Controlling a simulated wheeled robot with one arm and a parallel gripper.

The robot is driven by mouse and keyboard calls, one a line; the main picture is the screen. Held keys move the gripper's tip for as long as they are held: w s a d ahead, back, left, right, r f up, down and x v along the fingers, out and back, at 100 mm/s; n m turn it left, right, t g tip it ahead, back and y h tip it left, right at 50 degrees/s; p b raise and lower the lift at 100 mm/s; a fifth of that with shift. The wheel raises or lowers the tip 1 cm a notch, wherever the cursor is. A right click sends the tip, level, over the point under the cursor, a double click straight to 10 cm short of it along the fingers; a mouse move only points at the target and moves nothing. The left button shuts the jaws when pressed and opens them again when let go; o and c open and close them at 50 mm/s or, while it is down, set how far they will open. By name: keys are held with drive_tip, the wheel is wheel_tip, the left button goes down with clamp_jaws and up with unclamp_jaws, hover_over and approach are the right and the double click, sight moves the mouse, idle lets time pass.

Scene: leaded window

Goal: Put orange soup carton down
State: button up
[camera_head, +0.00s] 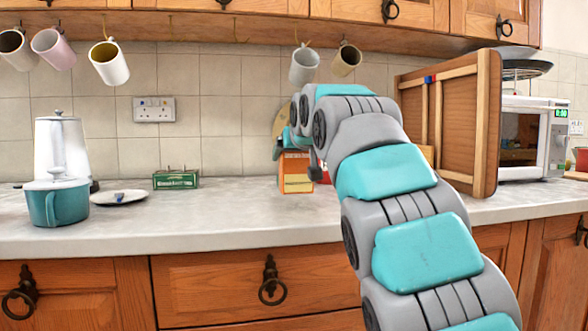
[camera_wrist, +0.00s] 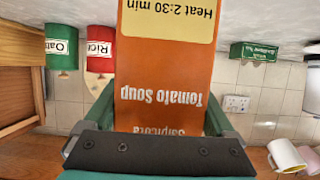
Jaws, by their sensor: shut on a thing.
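The orange soup carton (camera_head: 296,174) is upright over the back of the counter in the head view. Its lower edge is at or just above the worktop; I cannot tell if it touches. My gripper (camera_head: 298,150) is around the carton's upper part, partly hidden by my own arm. In the upside-down wrist view, the carton (camera_wrist: 165,75) shows its "Tomato Soup" lettering and a yellow "Heat 2:30 min" label. My gripper (camera_wrist: 160,118) is shut on it, with a green finger at each side.
The counter (camera_head: 215,215) is clear in front of the carton. A green box (camera_head: 176,180), plate (camera_head: 120,197) and teal pot (camera_head: 57,200) stand left. A wooden board (camera_head: 465,120) and microwave (camera_head: 530,140) are right. The wrist view shows oats (camera_wrist: 62,47) and rice (camera_wrist: 100,50) tins. Mugs (camera_head: 108,63) hang above.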

drive_tip(key=shift+f, duration=1.65)
drive_tip(key=shift+f+b, duration=0.15)
drive_tip(key=shift+b, duration=0.15)
drive_tip(key=o, duration=1.2)
drive_tip(key=shift+r, duration=0.2)
drive_tip(key=v, duration=1.2)
